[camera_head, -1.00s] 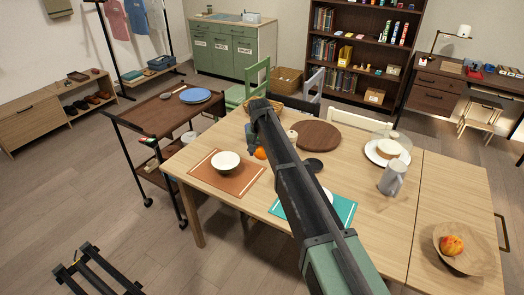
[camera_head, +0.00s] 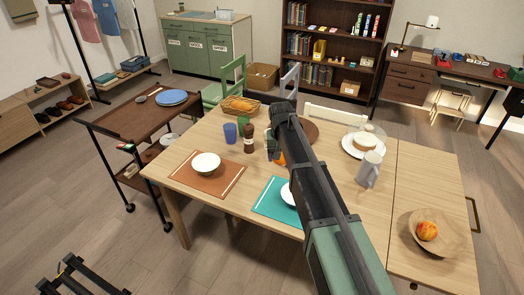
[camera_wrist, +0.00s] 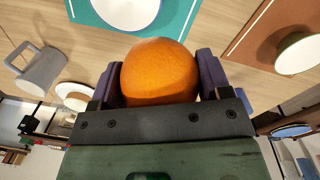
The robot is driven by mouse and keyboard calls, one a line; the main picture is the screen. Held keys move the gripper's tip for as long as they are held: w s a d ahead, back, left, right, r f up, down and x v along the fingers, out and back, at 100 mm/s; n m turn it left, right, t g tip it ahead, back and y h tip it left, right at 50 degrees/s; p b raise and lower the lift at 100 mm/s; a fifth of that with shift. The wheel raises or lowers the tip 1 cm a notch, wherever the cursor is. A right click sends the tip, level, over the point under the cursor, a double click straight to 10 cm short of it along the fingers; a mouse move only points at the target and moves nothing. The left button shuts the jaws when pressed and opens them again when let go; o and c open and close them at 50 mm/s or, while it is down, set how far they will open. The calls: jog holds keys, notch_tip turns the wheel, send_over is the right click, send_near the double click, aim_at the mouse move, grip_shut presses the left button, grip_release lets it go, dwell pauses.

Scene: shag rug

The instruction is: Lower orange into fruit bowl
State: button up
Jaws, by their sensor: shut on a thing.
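The orange (camera_wrist: 158,72) is held between the two purple-grey fingers of my gripper (camera_wrist: 160,84) in the wrist view. In the head view, only a bit of the orange (camera_head: 280,158) shows beside my dark arm, and my gripper is mostly hidden behind it. The orange appears above the table near the teal placemat; its exact height is unclear. A wide tan bowl (camera_head: 452,245), apparently the fruit bowl, stands at the table's right end with a red-yellow fruit (camera_head: 427,231) in it. My gripper is well to the left of this bowl.
A grey pitcher (camera_head: 369,170) and a plate with a cake (camera_head: 362,143) stand between my gripper and the tan bowl. A dark bottle (camera_head: 249,138), a blue cup (camera_head: 230,133) and a basket (camera_head: 240,105) stand left. Bare table lies before the tan bowl.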

jog(key=s+d+f+b, duration=0.3)
jog(key=s+d, duration=0.5)
jog(key=d, duration=1.1)
jog(key=s+d+f+b, duration=0.3)
jog(key=s+d, duration=0.5)
jog(key=d, duration=1.2)
jog(key=s+d+f+b, duration=0.3)
jog(key=s+d, duration=0.5)
jog(key=d, duration=1.2)
jog(key=shift+f, duration=0.15)
jog(key=shift+s, duration=0.1)
jog(key=shift+f+b, duration=2.45)
jog(key=shift+b, duration=0.15)
jog(key=shift+f, duration=0.15)
jog(key=o, duration=1.1)
